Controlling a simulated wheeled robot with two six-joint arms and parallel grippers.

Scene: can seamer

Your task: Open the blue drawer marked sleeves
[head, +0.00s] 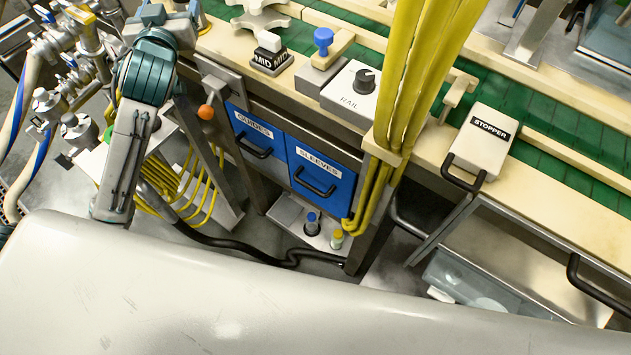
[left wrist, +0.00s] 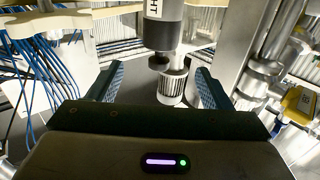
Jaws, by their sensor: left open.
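The blue drawer marked SLEEVES (head: 335,188) is under the workbench in the middle of the head view. It looks shut, with its front level with the neighbouring drawer. Its black bar handle (head: 315,182) is below the white label and nothing touches it. My left gripper (left wrist: 157,78) shows in the left wrist view with its two teal fingers apart and nothing gripped. The sleeves drawer cannot be made out in that view. In the head view my left arm is at the upper left, away from the drawer, and its fingers cannot be made out. My right gripper is not in view.
The blue drawer marked GUIDES (head: 255,137) is directly left. An orange knob (head: 206,112) is beside it. Yellow hoses (head: 405,85) run down close to the sleeves drawer's right side. A low tray (head: 290,212) with small bottles is below. A grey cylinder (left wrist: 163,28) hangs ahead of my left gripper.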

